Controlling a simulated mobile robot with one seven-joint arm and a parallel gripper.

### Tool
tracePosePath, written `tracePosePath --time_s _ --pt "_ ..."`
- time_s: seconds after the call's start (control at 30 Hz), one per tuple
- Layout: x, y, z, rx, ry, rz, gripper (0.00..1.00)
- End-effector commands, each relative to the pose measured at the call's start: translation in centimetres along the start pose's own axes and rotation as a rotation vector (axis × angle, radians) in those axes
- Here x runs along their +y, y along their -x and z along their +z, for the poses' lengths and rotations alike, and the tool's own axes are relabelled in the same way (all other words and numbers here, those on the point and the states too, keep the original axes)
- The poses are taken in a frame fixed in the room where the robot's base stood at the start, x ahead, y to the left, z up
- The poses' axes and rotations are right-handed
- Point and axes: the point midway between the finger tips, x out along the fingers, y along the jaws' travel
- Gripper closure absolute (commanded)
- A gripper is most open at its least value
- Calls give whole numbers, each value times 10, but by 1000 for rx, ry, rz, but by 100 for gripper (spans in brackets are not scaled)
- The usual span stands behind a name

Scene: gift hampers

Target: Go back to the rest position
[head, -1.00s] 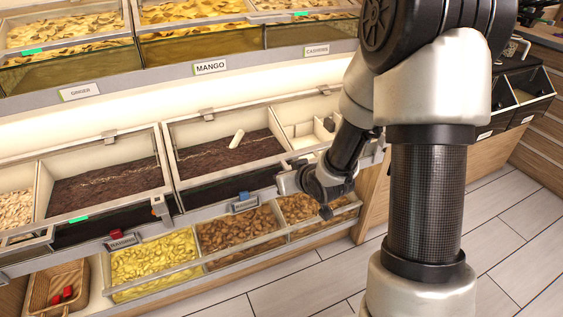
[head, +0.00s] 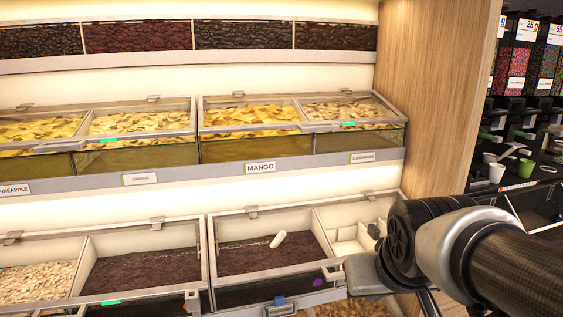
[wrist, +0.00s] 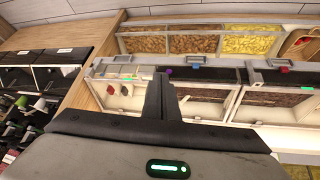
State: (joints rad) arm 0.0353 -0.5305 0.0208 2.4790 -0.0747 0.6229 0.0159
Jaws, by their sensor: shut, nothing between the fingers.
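My gripper (wrist: 163,88) shows in the wrist view with its two dark fingers together and nothing held between them. It is in the air in front of the shelf bins, and no contact with them is visible. In the head view my arm comes in from the lower right, across the right end of the lower bin row. The fingers cannot be made out clearly there.
Lidded bins with the MANGO label (head: 260,168) fill the upper row. A dark-filled bin (head: 143,272) and a bin holding a white scoop (head: 278,239) stand below. A wooden side panel (head: 432,100) ends the shelf. Cups, including a green cup (head: 526,167), stand at right.

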Motion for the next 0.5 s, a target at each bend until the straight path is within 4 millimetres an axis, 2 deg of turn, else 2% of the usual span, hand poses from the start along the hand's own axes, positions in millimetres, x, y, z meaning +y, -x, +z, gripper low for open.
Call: tracePosePath --time_s 0.1,0.27,0.3,0.5 --pt "-6 28 21 -26 -19 -25 100" --pt "-15 58 52 -71 -34 -66 100" --pt "-14 72 43 -78 -34 -66 100" --pt "-10 108 18 -79 -34 -64 100"
